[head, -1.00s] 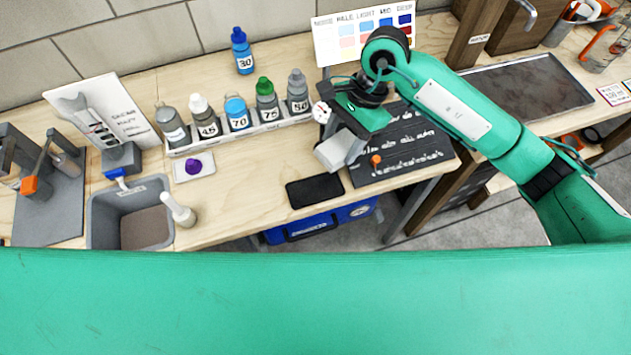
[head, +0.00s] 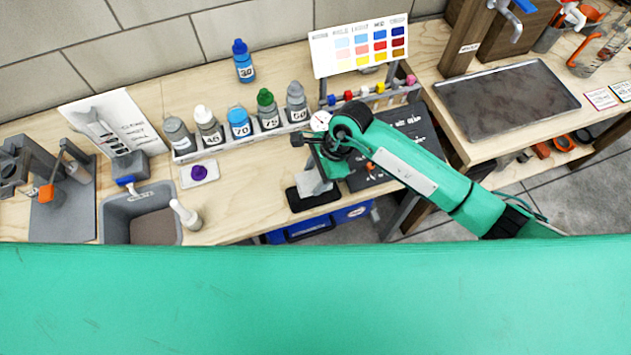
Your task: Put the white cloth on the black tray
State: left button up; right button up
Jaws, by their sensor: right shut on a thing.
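The white cloth (head: 314,184) is a small pale folded piece in the head view, right of the middle. My right gripper (head: 322,176) is shut on it from above. The black tray (head: 316,203) is a small dark rounded rectangle near the bench's front edge. The cloth is over the tray and hides part of it; I cannot tell whether it touches the tray. My left gripper is not in view.
Numbered bottles stand in a white rack (head: 245,138) behind and left. A dark lettered board (head: 415,125) lies right of the tray, partly under my right arm. A grey bin (head: 140,212) and a small white bottle (head: 186,214) stand at left. Bare bench lies between.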

notch_tip(320, 180, down, 6)
jog(key=shift+p, duration=0.65)
jog(key=shift+f, duration=0.1)
jog(key=shift+f, duration=0.1)
jog(key=o, duration=0.5)
jog(key=shift+f, duration=0.1)
jog(key=o, duration=0.4)
jog(key=shift+o, duration=0.2)
